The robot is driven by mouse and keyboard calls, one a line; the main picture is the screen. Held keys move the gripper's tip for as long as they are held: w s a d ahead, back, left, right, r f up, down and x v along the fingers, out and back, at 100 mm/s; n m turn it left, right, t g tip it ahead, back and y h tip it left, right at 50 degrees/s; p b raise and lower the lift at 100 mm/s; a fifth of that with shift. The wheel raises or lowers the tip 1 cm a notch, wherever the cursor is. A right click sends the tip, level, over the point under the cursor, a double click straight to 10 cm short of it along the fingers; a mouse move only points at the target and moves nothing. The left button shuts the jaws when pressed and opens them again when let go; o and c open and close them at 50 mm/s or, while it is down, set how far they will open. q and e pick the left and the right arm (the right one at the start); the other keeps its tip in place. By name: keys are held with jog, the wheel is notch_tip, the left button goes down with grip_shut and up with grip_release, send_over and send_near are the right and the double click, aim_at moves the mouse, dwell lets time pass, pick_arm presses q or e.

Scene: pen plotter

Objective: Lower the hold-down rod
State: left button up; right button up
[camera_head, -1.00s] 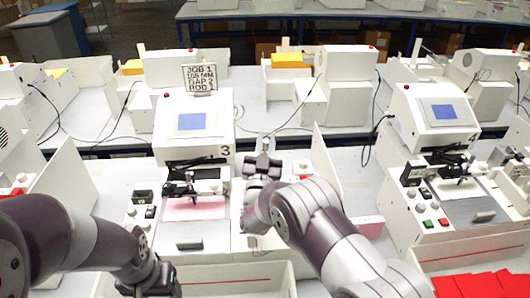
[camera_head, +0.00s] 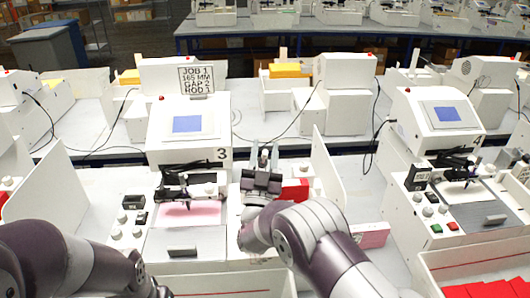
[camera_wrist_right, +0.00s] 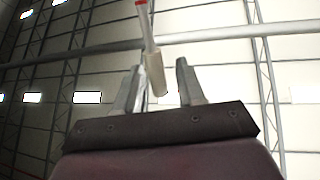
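Plotter 3 (camera_head: 189,130) stands left of centre in the head view, with a blue screen. Its dark carriage and rod assembly (camera_head: 188,184) lies across the pink sheet (camera_head: 192,212); I cannot single out the hold-down rod there. My right gripper (camera_head: 264,152) is right of the plotter's front, fingers pointing away and apart. In the right wrist view, a pale rod with a red tip (camera_wrist_right: 147,45) shows between its fingers (camera_wrist_right: 158,85), close to the left finger, with a gap to the right one. My left gripper (camera_head: 152,292) is at the bottom edge, mostly cut off.
A red block (camera_head: 293,190) lies beside my right gripper, near a white upright panel (camera_head: 325,172). Plotter 4 (camera_head: 437,120) stands to the right. A bin with red sheets (camera_head: 490,290) is at lower right.

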jog(key=b+v, duration=0.2)
jog(key=v, duration=0.1)
jog(key=shift+w+f, duration=0.15)
jog(key=shift+f, duration=0.2)
jog(key=s+a+b, duration=0.2)
jog(key=s, duration=1)
jog(key=shift+a+r, duration=0.35)
jog(key=shift+a, duration=0.05)
